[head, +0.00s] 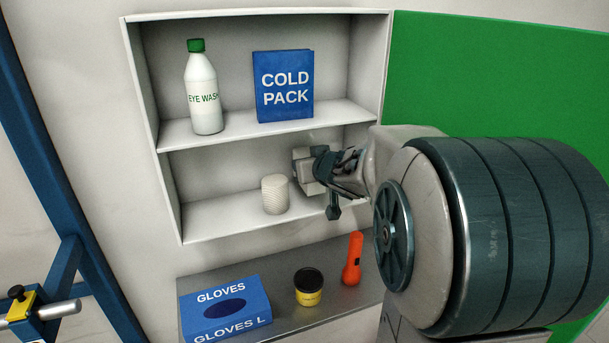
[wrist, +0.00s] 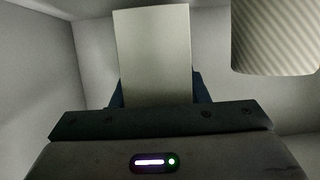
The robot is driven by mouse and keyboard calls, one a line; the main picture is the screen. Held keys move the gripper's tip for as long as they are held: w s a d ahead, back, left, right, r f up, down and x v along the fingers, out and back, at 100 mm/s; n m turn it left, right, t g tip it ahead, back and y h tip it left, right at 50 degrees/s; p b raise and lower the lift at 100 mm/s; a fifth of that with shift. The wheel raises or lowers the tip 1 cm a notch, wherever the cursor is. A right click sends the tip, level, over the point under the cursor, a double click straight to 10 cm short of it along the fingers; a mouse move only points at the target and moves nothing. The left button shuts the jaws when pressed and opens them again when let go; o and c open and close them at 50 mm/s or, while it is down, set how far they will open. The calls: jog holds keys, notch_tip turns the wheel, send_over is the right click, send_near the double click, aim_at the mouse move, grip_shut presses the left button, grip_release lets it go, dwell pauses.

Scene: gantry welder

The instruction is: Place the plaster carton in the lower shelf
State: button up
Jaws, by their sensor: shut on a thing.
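The plaster carton is a plain pale box (head: 303,168) at the mouth of the lower shelf (head: 222,216). In the wrist view the carton (wrist: 152,55) stands upright between the fingers. My gripper (head: 318,170) reaches in from the right and is shut on it. In the wrist view my gripper (wrist: 157,92) shows dark blue fingertips on either side of the carton, partly hidden behind its own body. The carton looks held above the shelf floor; its lower end is hidden.
A ribbed white roll (head: 275,194) stands on the lower shelf, left of the carton; it also shows in the wrist view (wrist: 275,38). Eye wash (head: 203,95) and a cold pack (head: 283,88) stand above. Gloves (head: 225,308), a jar (head: 308,287) and a torch (head: 352,260) are below.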

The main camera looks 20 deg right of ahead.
jog(key=shift+f+b, duration=0.35)
jog(key=shift+f, duration=0.9)
jog(key=shift+f, duration=0.2)
jog(key=o, duration=1.1)
jog(key=shift+c, duration=0.2)
